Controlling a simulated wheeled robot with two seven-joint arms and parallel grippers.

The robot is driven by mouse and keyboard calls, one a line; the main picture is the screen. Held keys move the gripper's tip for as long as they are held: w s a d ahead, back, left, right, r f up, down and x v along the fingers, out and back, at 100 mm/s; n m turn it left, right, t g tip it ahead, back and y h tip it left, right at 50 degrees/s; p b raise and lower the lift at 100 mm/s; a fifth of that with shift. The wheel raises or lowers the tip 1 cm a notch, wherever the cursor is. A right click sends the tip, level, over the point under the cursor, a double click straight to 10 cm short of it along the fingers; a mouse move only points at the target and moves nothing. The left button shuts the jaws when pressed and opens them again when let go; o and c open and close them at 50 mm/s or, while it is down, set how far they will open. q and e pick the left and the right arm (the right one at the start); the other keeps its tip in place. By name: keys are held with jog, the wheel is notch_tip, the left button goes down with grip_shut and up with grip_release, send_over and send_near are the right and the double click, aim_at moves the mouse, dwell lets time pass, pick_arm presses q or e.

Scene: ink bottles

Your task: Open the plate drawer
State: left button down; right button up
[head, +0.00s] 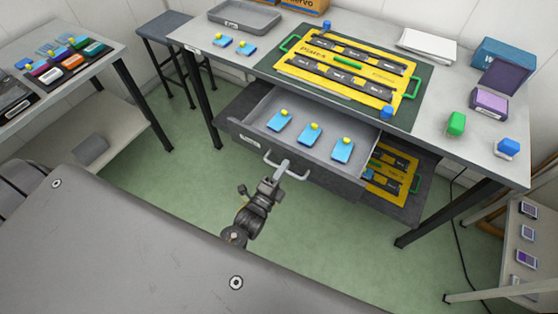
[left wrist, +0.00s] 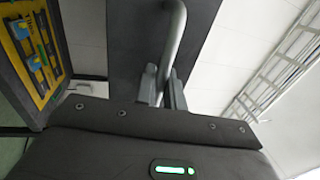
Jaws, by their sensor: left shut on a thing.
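The grey drawer (head: 258,120) under the main table stands pulled out, with several light-blue pieces with yellow knobs (head: 310,132) lying inside. Its front carries a small label (head: 249,140) with text too small to read, and a bar handle (head: 302,173). My left gripper (head: 281,168) is shut on the handle. In the left wrist view the metal handle bar (left wrist: 174,35) runs between the two fingers of my left gripper (left wrist: 162,82). My right gripper is in neither view.
A yellow panel (head: 345,65) lies on the table on a dark mat. Another yellow panel (head: 388,172) shows on a lower shelf right of the drawer. A grey surface (head: 130,245) fills the front left. Green floor (head: 340,240) is clear between it and the table.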

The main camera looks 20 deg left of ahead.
pick_arm(q)
jog(key=shift+s, duration=0.15)
jog(key=c, duration=1.6)
grip_release()
jog(key=shift+c, duration=0.2)
jog(key=b+v, duration=0.2)
jog(key=v, duration=0.8)
jog(key=shift+s, duration=0.4)
jog(key=shift+f, duration=0.1)
